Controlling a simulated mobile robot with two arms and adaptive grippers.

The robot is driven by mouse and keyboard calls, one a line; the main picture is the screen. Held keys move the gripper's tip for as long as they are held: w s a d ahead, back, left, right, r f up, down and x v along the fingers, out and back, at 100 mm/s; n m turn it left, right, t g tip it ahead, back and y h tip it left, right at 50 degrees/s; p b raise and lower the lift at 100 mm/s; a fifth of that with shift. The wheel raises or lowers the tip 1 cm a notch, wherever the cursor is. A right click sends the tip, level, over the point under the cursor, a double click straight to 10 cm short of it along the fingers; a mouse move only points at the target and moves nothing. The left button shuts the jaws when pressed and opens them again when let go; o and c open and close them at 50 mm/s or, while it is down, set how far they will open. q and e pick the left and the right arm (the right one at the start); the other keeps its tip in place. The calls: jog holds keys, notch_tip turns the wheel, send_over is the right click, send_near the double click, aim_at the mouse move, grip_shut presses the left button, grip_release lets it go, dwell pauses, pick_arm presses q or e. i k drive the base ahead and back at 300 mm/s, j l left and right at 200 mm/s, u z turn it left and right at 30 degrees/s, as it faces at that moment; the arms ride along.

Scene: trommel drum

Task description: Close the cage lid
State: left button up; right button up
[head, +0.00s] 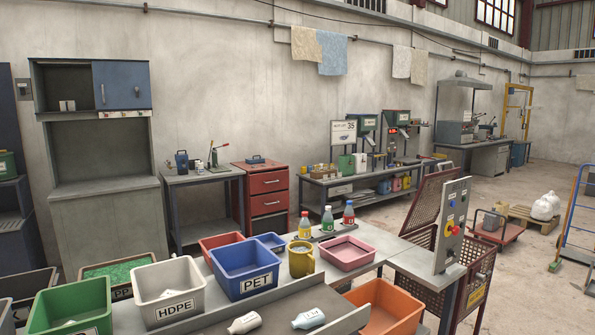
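The cage (474,271) is a dark red mesh box at the right end of the workbench, partly hidden behind the bench and a grey control panel (452,226). Its lid (428,208) appears to be the dark red mesh panel standing raised and tilted above the cage, to the left of the control panel. The lid's lower edge is hidden behind the bench. The control panel carries a red button on yellow, a blue knob and other small controls. Neither of my grippers is in the head view.
The bench holds a blue PET bin (245,274), a grey HDPE bin (168,292), a green bin (73,308), a pink tray (347,253) and several bottles. An orange bin (386,306) stands at the front. A red cart (497,234) stands beyond the cage; floor is open around it.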

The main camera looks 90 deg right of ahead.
aim_at(437, 175)
jog(key=z, duration=3.65)
jog(key=u, duration=0.55)
jog(key=i+l+u, duration=0.5)
jog(key=l, duration=0.15)
jog(key=l+u, duration=0.2)
jog(key=l, duration=0.2)
jog(key=i+l+u, duration=0.25)
jog(key=l, duration=0.15)
jog(key=k, duration=0.05)
